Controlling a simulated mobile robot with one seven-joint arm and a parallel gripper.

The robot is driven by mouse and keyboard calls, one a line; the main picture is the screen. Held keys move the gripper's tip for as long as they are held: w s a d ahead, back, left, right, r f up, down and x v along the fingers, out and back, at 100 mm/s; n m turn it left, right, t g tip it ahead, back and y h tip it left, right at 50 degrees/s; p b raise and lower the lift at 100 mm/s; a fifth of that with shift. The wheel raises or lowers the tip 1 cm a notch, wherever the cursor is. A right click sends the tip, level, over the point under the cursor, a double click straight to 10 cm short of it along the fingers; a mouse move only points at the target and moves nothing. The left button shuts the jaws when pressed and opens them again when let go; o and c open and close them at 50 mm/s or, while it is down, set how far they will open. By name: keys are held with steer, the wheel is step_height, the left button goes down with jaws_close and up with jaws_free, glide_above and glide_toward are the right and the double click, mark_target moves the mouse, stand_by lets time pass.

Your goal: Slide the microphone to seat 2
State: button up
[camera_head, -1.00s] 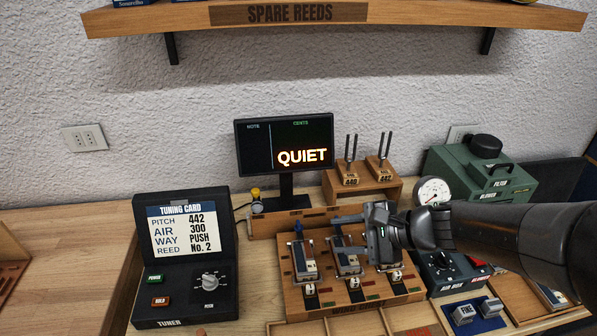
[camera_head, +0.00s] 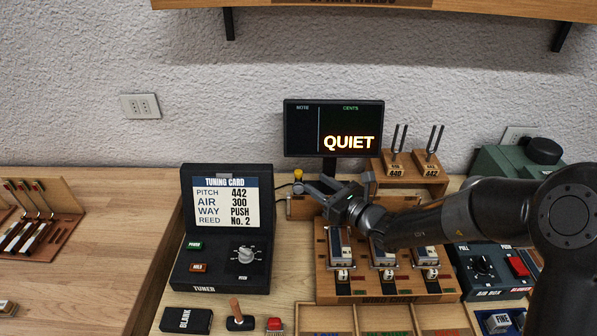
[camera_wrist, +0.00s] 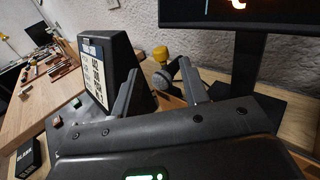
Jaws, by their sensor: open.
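The microphone (camera_head: 298,187) is a small piece with a yellow top, behind the tuner's right edge and left of the display stand. In the wrist view the microphone (camera_wrist: 162,72) shows its yellow cap and a rounded grey part, between my two fingers. My gripper (camera_head: 318,187) is open and points left toward it, just to its right in the head view. The fingers (camera_wrist: 158,82) stand apart on either side of it in the wrist view; I cannot tell whether they touch it. A wooden rail (camera_head: 298,210) lies by the microphone. I cannot make out seat 2's marking.
The tuner (camera_head: 222,275) with its tuning card stands left of my gripper. The display (camera_head: 333,128) reading QUIET rises behind. The reed block (camera_head: 385,290) lies below my forearm, and tuning forks (camera_head: 397,150) stand at the right.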

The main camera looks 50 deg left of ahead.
mark_target(299, 171)
steer(key=a, duration=0.8)
jaws_close()
stand_by(0.5)
